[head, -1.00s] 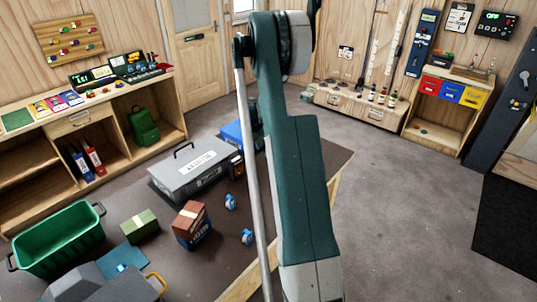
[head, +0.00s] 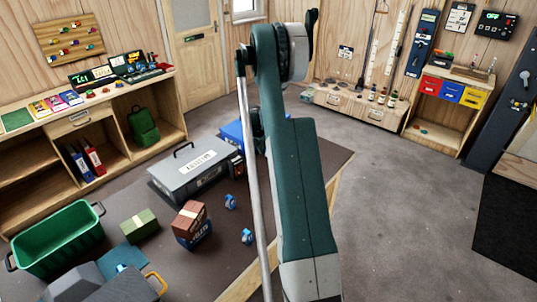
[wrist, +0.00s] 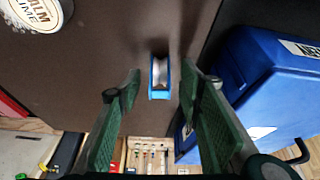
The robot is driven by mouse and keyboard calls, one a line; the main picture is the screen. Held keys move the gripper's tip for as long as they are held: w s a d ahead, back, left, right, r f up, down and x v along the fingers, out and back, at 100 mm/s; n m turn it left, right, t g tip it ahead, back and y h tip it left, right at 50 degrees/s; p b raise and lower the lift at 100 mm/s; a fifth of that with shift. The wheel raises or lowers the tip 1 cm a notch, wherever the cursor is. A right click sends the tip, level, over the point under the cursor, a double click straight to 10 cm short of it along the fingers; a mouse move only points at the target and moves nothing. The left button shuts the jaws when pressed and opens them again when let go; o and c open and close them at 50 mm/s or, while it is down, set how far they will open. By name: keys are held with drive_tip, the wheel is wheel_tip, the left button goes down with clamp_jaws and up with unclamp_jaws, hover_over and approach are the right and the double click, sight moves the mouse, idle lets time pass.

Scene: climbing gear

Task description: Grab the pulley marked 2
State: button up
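A blue pulley with a pale metal middle (wrist: 159,76) lies on the dark table in the wrist view, seen edge-on. My gripper (wrist: 161,78) is open, its green pads on either side of this pulley with gaps on both sides. No number is readable on it. In the head view two blue-and-white pulleys, a farther one (head: 230,201) and a nearer one (head: 247,236), lie on the table left of my arm. Their markings are too small to read. My arm hides the gripper's fingers in the head view.
A blue case (wrist: 270,85) stands close right of my gripper. A round labelled tin (wrist: 35,12) is at the upper left of the wrist view. A grey toolbox (head: 195,175), a brown-and-blue box (head: 191,224) and a green crate (head: 58,240) are on the table.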

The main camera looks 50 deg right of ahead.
drive_tip(key=shift+x, duration=1.05)
drive_tip(key=c, duration=1)
